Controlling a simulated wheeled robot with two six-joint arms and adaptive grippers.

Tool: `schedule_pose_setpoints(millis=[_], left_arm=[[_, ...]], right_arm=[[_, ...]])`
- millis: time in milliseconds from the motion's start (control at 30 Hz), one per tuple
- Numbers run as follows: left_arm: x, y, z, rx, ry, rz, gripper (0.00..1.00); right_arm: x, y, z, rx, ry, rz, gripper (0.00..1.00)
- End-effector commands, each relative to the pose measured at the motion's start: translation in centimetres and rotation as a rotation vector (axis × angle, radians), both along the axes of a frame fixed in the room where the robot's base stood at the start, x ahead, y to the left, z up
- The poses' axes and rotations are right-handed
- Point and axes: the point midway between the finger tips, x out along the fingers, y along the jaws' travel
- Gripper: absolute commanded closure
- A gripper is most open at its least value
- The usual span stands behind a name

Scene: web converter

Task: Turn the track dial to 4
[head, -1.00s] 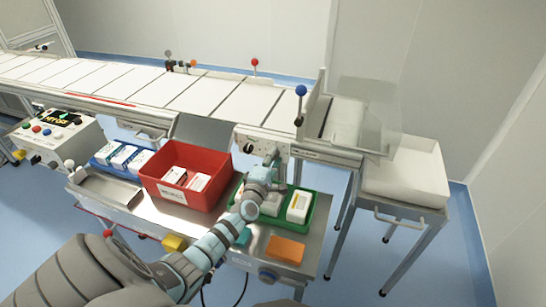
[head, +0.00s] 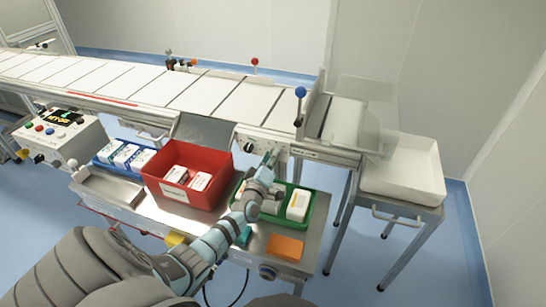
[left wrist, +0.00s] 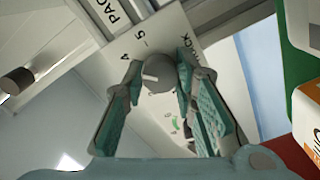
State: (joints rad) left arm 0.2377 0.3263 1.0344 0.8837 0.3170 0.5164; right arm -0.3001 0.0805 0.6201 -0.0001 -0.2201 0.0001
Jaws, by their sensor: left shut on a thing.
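The track dial (left wrist: 158,75) is a grey round knob on a white panel with the printed figures 4 and 5 and the word TRACK near it. A pale mark shows on the knob's left side, towards the 4; its exact setting is hard to read. My left gripper (left wrist: 156,92) has its two teal-padded fingers on either side of the dial and is shut on it. In the head view my left gripper (head: 270,160) is at the panel under the conveyor's front edge and hides the dial. My right gripper is not in view.
A red bin (head: 190,190) with white boxes and a green tray (head: 312,218) stand on the steel table below the panel. Another dark knob (head: 248,147) is left of my gripper. A blue-knobbed lever (head: 300,92) stands above. A white tray (head: 405,165) is at right.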

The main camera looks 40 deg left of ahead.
Motion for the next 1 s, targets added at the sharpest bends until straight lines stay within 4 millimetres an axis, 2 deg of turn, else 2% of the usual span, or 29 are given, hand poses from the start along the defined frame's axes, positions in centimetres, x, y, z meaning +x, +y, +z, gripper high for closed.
schedule_pose_setpoints(millis=[333, 367, 467, 800, 867, 1000], left_arm=[[-0.1, -0.1, -0.2, 0.001, 0.004, 0.000, 1.00], [-0.1, -0.1, -0.2, 0.001, 0.005, -0.001, 0.71], [0.0, 0.0, -0.2, 0.001, 0.004, 0.000, 0.55], [-0.3, -0.1, -0.1, 0.001, 0.001, 0.000, 0.54], [-0.9, -0.3, -0.2, 0.002, 0.001, 0.000, 0.54], [-3.9, -1.4, -0.2, 0.000, 0.003, -0.002, 0.54]], right_arm=[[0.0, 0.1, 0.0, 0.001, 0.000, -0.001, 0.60], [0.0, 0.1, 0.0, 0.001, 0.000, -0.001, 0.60], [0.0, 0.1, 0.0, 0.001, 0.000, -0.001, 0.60], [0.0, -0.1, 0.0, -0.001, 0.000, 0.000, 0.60], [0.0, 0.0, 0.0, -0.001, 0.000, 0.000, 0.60], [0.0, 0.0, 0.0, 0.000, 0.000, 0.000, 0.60]])
